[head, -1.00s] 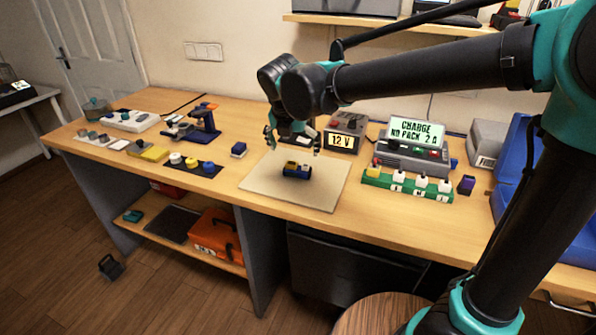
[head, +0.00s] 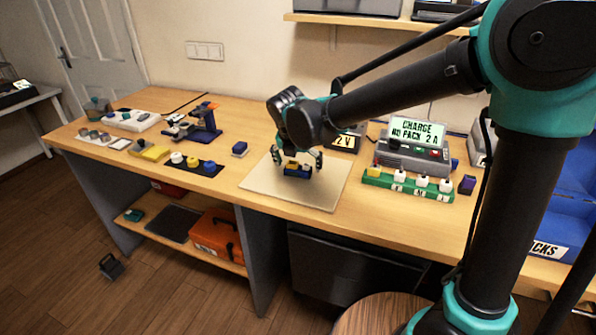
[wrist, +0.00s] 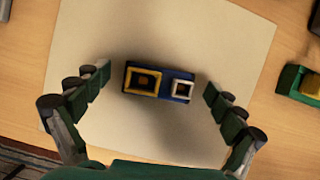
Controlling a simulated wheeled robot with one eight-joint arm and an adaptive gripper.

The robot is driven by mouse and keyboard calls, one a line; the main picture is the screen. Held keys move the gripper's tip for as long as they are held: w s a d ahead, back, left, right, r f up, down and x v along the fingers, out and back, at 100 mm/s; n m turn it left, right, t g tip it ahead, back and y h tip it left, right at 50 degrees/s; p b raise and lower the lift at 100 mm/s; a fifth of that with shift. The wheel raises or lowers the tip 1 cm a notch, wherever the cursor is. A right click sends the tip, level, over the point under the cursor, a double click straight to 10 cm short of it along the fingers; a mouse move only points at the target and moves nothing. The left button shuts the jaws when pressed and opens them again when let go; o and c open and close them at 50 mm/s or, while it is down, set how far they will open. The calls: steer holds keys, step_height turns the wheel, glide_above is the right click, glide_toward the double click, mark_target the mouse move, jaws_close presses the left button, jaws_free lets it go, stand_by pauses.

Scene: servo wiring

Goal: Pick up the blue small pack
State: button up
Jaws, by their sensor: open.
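A small dark blue block (head: 290,172) lies on the beige mat (head: 262,183). In the wrist view the blue block (wrist: 187,75) carries a yellow square frame and a smaller white one on top. My gripper (head: 298,159) is open above it, and its fingers partly frame the block. In the wrist view my gripper (wrist: 158,82) has one finger left and one right of the block, apart from it. Another small blue pack (head: 239,148) sits on the bench left of the mat. I cannot tell which one is the task's pack.
A green rack (head: 405,187) with several capped pieces stands right of the mat, before the charger (head: 415,150). A 12 V supply (head: 345,142) is partly hidden behind my gripper. A blue-and-orange tool (head: 205,122) and a dark strip (head: 195,165) are on the left.

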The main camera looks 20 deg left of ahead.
steer(key=c, duration=1.3)
steer(key=shift+r, duration=0.1)
